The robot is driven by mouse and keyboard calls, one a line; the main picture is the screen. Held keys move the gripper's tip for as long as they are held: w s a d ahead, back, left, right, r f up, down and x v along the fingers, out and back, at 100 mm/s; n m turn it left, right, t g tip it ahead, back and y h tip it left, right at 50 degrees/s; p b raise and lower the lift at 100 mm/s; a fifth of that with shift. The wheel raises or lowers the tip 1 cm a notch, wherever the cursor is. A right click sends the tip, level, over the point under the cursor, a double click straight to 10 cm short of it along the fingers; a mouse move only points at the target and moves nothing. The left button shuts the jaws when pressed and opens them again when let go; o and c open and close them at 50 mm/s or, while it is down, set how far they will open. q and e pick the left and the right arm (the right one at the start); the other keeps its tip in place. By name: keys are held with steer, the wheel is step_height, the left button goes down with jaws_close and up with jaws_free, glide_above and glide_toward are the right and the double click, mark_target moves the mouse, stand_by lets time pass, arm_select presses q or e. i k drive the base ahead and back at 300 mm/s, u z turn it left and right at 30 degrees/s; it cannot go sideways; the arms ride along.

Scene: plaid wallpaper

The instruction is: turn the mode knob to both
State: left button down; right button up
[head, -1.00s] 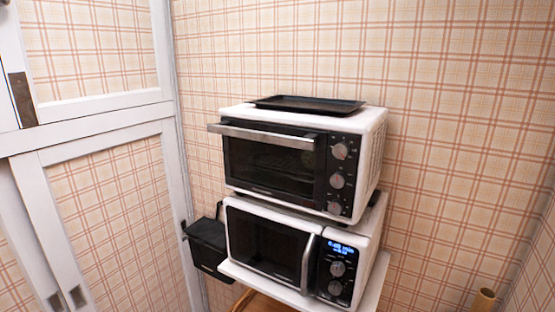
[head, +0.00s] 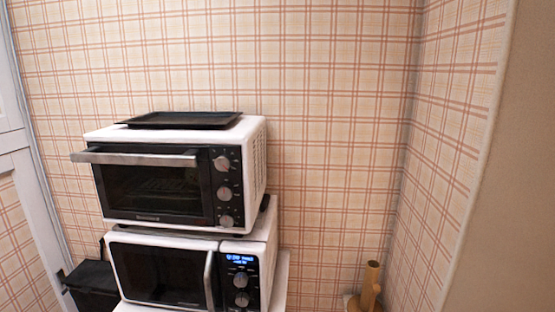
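A white toaster oven (head: 258,160) with a dark glass door and a silver handle stands on top of a white microwave (head: 262,238). The toaster oven has three knobs in a column on its right panel: a top knob (head: 222,163), a middle knob (head: 225,193) and a bottom knob (head: 226,221). The microwave has a lit blue display and two knobs, an upper knob (head: 241,280) and a lower knob (head: 242,299). The knob labels are too small to read, so I cannot tell which is the mode knob or its setting. Neither of my grippers is in view.
A black tray (head: 180,120) lies on the toaster oven. A black bin (head: 92,285) is left of the microwave. A tan cylindrical object (head: 370,285) stands at lower right near the wall corner. A white door frame (head: 30,190) is at far left.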

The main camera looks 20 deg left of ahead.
mark_target(224, 193)
steer(key=z, duration=1.35)
steer(key=i, duration=0.25)
steer(key=u, duration=2.8)
